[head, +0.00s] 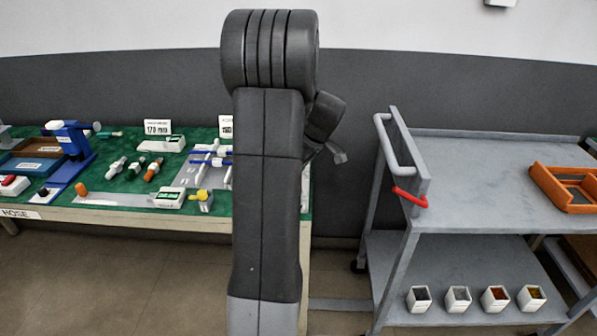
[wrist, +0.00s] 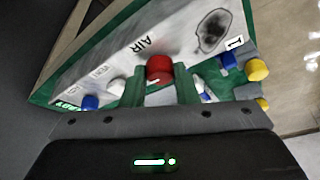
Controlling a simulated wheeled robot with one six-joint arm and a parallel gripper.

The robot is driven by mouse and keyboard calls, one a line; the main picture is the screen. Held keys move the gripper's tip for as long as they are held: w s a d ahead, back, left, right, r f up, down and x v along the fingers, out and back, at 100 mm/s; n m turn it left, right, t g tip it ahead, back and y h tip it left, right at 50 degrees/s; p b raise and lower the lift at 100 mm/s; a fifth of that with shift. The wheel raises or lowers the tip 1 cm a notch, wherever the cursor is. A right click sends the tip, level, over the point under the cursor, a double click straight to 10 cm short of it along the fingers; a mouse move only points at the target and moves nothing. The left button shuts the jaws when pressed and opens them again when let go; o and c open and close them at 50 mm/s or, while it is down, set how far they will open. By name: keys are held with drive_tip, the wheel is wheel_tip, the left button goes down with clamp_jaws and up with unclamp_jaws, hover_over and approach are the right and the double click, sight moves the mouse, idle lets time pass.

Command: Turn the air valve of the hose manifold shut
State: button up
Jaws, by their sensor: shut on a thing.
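The hose manifold (wrist: 195,42) shows in the wrist view as a pale panel, tilted in the picture, with "AIR" printed on it. A red knob (wrist: 159,68) sits just below the "AIR" label; I take it as the air valve. My gripper (wrist: 160,88) reaches it with a green-padded finger on each side and is shut on it. A pale grey part shows between the fingers below the red knob. How far the valve is turned cannot be told. In the head view my own arm hides the gripper, and I cannot make out the manifold there.
A white knob (wrist: 116,87) and a blue knob (wrist: 90,102) are left of my gripper. Another blue piece (wrist: 228,61) and a yellow knob (wrist: 257,70) are at right. A grey cart (head: 480,180) holds an orange tray (head: 538,180). Bare floor shows before the green bench (head: 115,180).

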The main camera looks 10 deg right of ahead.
drive_tip(key=shift+n, duration=0.5)
drive_tip(key=o, duration=1)
drive_tip(key=v, duration=1.3)
drive_tip(key=shift+w+d+r+p, duration=0.1)
drive_tip(key=shift+d+r+p, duration=0.05)
drive_tip(key=shift+r+p, duration=0.25)
drive_tip(key=b+x, duration=0.1)
drive_tip(key=x, duration=1.2)
drive_tip(key=shift+f, duration=0.4)
